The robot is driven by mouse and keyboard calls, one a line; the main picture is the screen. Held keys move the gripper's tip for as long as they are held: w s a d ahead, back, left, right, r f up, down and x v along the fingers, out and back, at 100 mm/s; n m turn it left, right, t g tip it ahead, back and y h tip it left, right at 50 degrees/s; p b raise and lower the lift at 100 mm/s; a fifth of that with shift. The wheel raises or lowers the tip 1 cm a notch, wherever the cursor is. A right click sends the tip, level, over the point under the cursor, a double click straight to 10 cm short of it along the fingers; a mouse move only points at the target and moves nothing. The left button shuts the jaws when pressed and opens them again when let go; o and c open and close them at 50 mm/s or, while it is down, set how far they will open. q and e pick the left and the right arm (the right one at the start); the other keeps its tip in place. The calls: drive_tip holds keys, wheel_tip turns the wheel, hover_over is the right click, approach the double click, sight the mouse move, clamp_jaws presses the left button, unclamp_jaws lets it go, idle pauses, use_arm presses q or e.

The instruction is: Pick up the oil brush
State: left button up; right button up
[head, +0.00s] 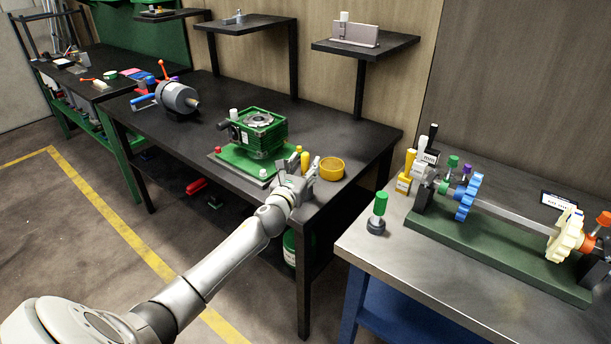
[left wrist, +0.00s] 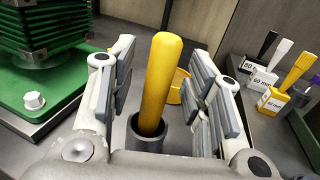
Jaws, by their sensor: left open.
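The oil brush appears to be the yellow handle (left wrist: 160,85) standing upright in a dark round holder (left wrist: 150,134); its bristle end is hidden. In the head view the yellow handle (head: 305,161) shows just behind my left gripper (head: 298,177), near the black bench's front right corner. In the left wrist view my left gripper (left wrist: 162,90) is open, with one finger on each side of the handle and gaps between. My right gripper is not in view.
A yellow bowl (head: 332,168) stands right behind the holder. A green finned unit (head: 258,132) on a green base plate (head: 245,163) is close on the left. A grey table (head: 400,245) with a shaft assembly and several labelled blocks stands to the right.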

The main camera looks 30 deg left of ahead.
use_arm(q)
drive_tip(key=shift+w+a, duration=0.15)
drive_tip(key=shift+w, duration=0.5)
drive_tip(key=c, duration=0.9)
clamp_jaws()
